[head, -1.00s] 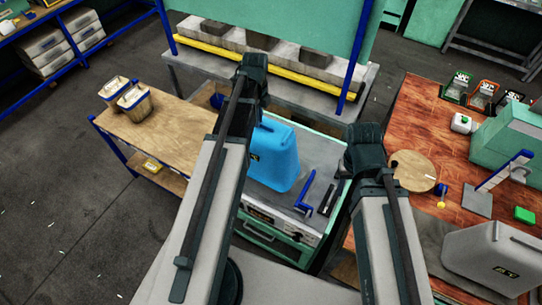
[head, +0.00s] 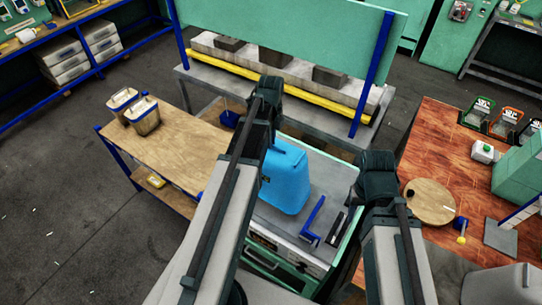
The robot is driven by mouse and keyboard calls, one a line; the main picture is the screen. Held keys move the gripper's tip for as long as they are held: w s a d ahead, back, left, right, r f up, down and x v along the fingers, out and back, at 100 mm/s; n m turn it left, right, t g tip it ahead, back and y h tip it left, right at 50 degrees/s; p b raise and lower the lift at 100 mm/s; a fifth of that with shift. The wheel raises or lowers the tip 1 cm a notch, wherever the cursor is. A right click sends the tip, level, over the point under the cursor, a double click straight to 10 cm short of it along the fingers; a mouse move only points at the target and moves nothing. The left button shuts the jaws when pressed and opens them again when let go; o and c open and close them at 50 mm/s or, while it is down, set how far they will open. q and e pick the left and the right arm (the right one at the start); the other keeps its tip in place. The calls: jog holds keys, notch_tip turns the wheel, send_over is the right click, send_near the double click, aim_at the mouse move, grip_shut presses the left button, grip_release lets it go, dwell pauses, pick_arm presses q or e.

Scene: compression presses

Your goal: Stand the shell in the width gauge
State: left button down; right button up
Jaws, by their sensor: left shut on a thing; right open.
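A blue, rounded upright case (head: 287,183), which may be the shell, stands on the grey top of a green cabinet. My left arm covers its left side. My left gripper (head: 268,92) is at the far end of the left arm, above and left of the case. Its jaws and what they hold are hidden. My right gripper (head: 378,175) is right of the cabinet top, open, with its fingertips hard to see. A blue angled bracket (head: 313,220) lies right of the case beside a dark bar. I cannot tell whether the bracket is the width gauge.
A wooden bench (head: 180,145) with two tubs (head: 143,115) is at the left. A press (head: 290,65) with a yellow bar stands behind. The red-brown table (head: 435,145) at the right carries a round wooden board (head: 430,200) and a grey case (head: 503,285).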

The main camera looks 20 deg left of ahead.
pick_arm(q)
jog(key=shift+f, duration=0.2)
notch_tip(320, 180, down, 4)
jog(key=b, duration=0.3)
jog(key=shift+b, duration=0.4)
jog(key=shift+r, duration=0.2)
jog(key=shift+f, duration=0.1)
jog(key=c, duration=1.4)
grip_release()
jog(key=shift+f, duration=0.1)
jog(key=o, duration=0.4)
jog(key=shift+o, duration=0.2)
